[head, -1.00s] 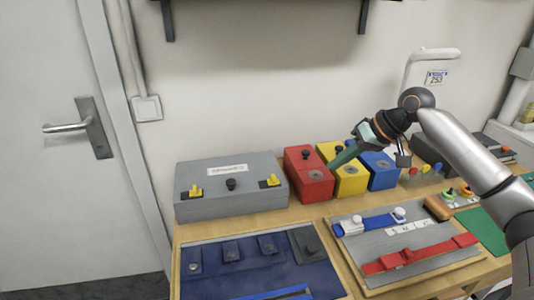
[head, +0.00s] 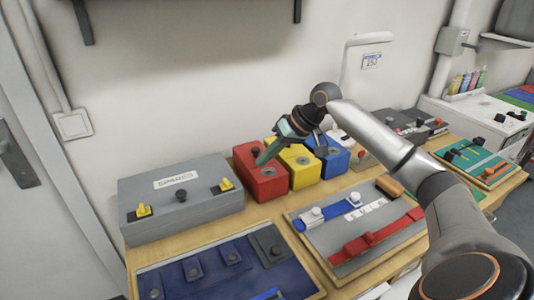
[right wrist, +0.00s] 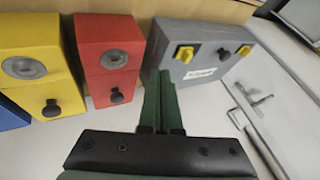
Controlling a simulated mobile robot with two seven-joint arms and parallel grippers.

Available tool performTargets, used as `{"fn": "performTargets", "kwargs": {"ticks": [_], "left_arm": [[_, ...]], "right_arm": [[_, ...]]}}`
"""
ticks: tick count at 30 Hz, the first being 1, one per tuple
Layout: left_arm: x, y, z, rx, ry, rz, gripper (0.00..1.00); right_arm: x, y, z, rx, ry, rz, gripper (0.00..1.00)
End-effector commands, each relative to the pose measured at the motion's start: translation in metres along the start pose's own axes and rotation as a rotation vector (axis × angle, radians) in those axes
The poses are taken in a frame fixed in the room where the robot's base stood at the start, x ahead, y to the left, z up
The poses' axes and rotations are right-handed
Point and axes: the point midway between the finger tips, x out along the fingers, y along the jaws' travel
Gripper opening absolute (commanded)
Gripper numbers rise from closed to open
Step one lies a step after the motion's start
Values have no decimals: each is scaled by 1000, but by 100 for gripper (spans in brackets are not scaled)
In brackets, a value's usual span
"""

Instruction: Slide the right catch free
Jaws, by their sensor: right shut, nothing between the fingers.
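A grey box (head: 180,212) with a white label stands at the left of the table. It has two yellow catches on its top, the left one (head: 144,211) and the right one (head: 226,185), with a black knob (head: 181,195) between them. My right gripper (head: 261,161) is shut and empty, its green fingers over the red box, to the right of the right catch and apart from it. In the right wrist view the fingers (right wrist: 160,75) point towards the grey box, and the right catch (right wrist: 185,53) lies just beyond their tips. My left gripper is not in view.
The red box (head: 262,186), yellow box (head: 303,172) and blue box (head: 331,160) stand in a row right of the grey box. A blue mat (head: 215,285) and a board with red and blue straps (head: 345,225) lie in front. A shelf overhangs the wall behind.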

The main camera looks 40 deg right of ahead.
Motion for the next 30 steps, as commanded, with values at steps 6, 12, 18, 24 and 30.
{"fn": "performTargets", "kwargs": {"ticks": [6,12,18,24,30], "left_arm": [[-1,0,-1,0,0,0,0],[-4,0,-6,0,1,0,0],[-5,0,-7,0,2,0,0],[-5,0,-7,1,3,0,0],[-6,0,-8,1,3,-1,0]], "right_arm": [[49,-1,0,0,-1,-4,0],[68,-22,-1,-4,1,-2,0],[76,-35,0,-2,1,-1,0],[77,-36,0,-1,1,0,0],[77,-36,0,-1,1,0,0]]}}
